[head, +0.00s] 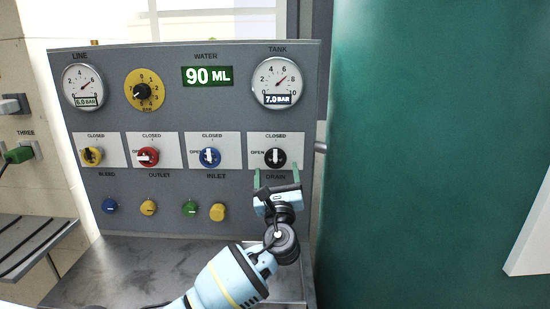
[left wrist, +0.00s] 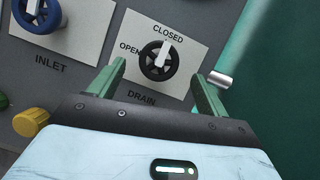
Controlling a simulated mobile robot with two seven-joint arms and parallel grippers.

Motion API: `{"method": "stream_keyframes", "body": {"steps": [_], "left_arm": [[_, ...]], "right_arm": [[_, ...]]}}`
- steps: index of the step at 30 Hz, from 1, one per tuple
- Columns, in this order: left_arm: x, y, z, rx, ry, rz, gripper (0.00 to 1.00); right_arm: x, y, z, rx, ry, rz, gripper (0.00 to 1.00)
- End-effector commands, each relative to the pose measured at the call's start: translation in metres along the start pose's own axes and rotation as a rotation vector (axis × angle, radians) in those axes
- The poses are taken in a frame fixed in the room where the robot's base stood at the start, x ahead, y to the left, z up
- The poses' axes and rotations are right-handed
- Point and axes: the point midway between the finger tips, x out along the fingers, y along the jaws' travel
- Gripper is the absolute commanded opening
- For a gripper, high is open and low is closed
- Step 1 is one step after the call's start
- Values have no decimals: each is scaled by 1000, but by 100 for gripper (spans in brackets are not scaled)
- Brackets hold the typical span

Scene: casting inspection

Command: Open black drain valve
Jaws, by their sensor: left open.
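The black drain valve (head: 275,158) is a round knob with a white pointer on a white plate, at the right of the grey panel. Its pointer stands upright toward CLOSED; OPEN is printed to its left. The left wrist view shows the same black knob (left wrist: 157,68) near the top middle. My left gripper (head: 276,174) is open, its two green fingers pointing at the plate from just below the knob. In the left wrist view the fingers stand to either side of the knob's lower part, and I see no contact. My right gripper is not in view.
The blue inlet valve (head: 210,157), red outlet valve (head: 148,157) and yellow bleed valve (head: 92,156) line up to the left. Small coloured knobs, including a yellow one (head: 217,212), sit below. A metal stub (left wrist: 219,80) juts out right of the drain plate. A green surface (head: 430,150) fills the right.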

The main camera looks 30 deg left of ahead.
Motion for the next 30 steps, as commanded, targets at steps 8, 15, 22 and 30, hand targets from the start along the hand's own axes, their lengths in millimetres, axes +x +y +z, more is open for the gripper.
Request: {"method": "stream_keyframes", "body": {"steps": [8, 15, 22, 30], "left_arm": [[43, 0, 2, 0, -2, 1, 77], [60, 0, 1, -2, 0, 0, 77], [61, 0, 1, -2, 0, 0, 77], [61, 0, 1, -2, 0, 0, 48]], "right_arm": [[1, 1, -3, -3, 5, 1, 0], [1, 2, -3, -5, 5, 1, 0], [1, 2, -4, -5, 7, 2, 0], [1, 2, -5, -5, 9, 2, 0]]}}
